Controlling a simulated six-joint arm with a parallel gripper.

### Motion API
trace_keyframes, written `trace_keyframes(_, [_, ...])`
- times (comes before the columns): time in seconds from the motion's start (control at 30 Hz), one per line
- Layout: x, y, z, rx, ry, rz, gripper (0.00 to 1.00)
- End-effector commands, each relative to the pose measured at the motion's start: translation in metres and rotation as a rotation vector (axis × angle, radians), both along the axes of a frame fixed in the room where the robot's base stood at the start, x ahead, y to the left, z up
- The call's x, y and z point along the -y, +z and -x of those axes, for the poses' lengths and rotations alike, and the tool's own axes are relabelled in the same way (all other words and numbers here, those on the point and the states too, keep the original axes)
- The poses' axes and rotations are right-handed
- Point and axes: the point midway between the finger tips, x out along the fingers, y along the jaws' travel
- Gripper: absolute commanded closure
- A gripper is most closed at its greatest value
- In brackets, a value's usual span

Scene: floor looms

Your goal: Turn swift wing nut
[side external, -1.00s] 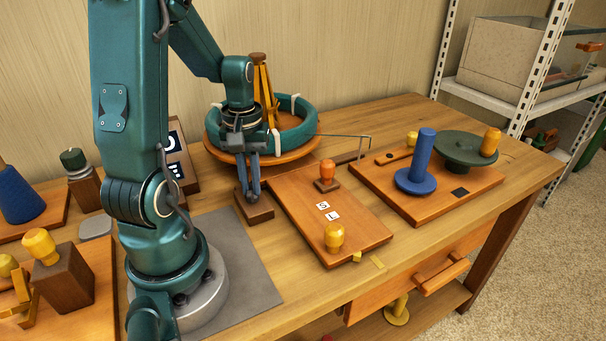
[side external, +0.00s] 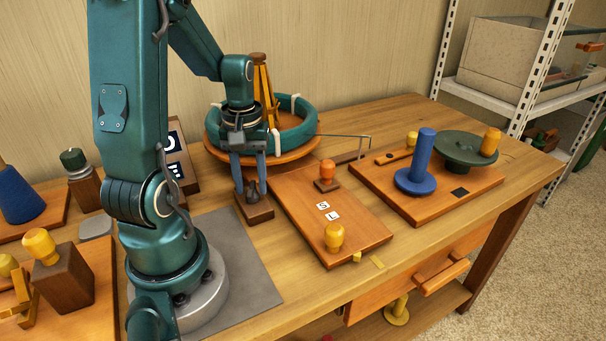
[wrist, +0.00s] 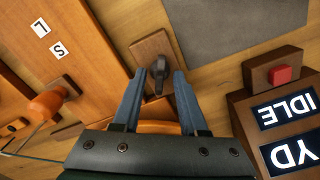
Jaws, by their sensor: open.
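A small dark fitting, which looks like the wing nut (wrist: 158,74), stands on a small brown wooden block (wrist: 150,47) in the wrist view. Its exact wing shape is hard to make out. In the side view the same block (side external: 259,216) sits left of the orange board, and the dark nut (side external: 251,196) shows small on top. My gripper (wrist: 161,73) is open, with one blue finger on each side of the nut. In the side view my gripper (side external: 252,191) points down, low over the block. I cannot tell whether either finger touches the nut.
An orange board (side external: 294,208) with S and L labels and knobs lies close on the right. Behind stands a round green ring (side external: 309,128) on a wooden base. In the wrist view a display box (wrist: 243,109) reading IDLE has a red button (wrist: 281,75). A grey mat (side external: 232,250) lies in front.

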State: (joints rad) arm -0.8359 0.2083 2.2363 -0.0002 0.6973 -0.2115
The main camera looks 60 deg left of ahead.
Motion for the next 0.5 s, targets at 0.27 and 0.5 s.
trace_keyframes(0.27, [-0.001, 0.031, -0.001, 0.006, 0.000, -0.006, 0.57])
trace_keyframes(0.5, [-0.001, 0.049, 0.000, 0.003, 0.000, -0.003, 0.57])
